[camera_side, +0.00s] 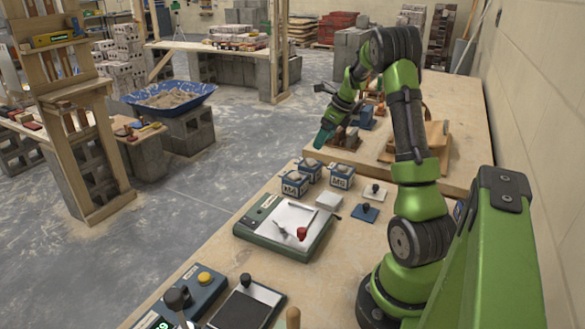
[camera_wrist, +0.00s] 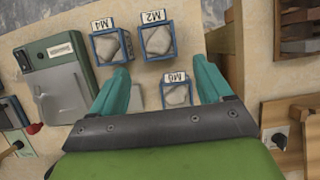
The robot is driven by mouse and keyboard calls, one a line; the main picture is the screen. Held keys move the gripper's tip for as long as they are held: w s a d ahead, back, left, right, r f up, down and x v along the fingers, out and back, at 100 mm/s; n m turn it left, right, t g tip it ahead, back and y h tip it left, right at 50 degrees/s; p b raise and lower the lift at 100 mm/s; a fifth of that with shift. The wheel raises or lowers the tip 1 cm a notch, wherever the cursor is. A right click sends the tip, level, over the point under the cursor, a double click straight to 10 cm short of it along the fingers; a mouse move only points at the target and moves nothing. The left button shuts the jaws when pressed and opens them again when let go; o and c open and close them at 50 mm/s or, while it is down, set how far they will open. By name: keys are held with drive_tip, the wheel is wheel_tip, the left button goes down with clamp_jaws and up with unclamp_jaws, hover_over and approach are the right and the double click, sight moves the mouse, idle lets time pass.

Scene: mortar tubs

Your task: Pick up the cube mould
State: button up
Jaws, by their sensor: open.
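Three small blue cube moulds, each holding a grey lump and a white label, stand on the bench. The M4 mould (camera_side: 295,185) is front left, the M2 mould (camera_side: 311,168) is behind it, and what looks like M6 (camera_side: 341,177) is to the right. The wrist view shows M4 (camera_wrist: 111,46) and M2 (camera_wrist: 157,42) past the fingertips. The M6 mould (camera_wrist: 176,94) appears between the teal fingers there, partly hidden by my gripper. My gripper (camera_side: 325,137) is open and empty, in the air above and beyond the moulds, touching none.
A green scale (camera_side: 284,228) with a metal plate and small tools lies in front of the moulds. Small plates (camera_side: 367,212) lie to the right. A raised wooden board (camera_side: 470,150) with wooden items and a blue block (camera_side: 366,117) is behind. A wall (camera_side: 535,100) bounds the right.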

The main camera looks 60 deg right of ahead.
sight(310, 164)
drive_tip(key=x, duration=0.7)
drive_tip(key=shift+x, duration=2.75)
drive_tip(key=shift+a+r, duration=0.1)
drive_tip(key=shift+c, duration=0.3)
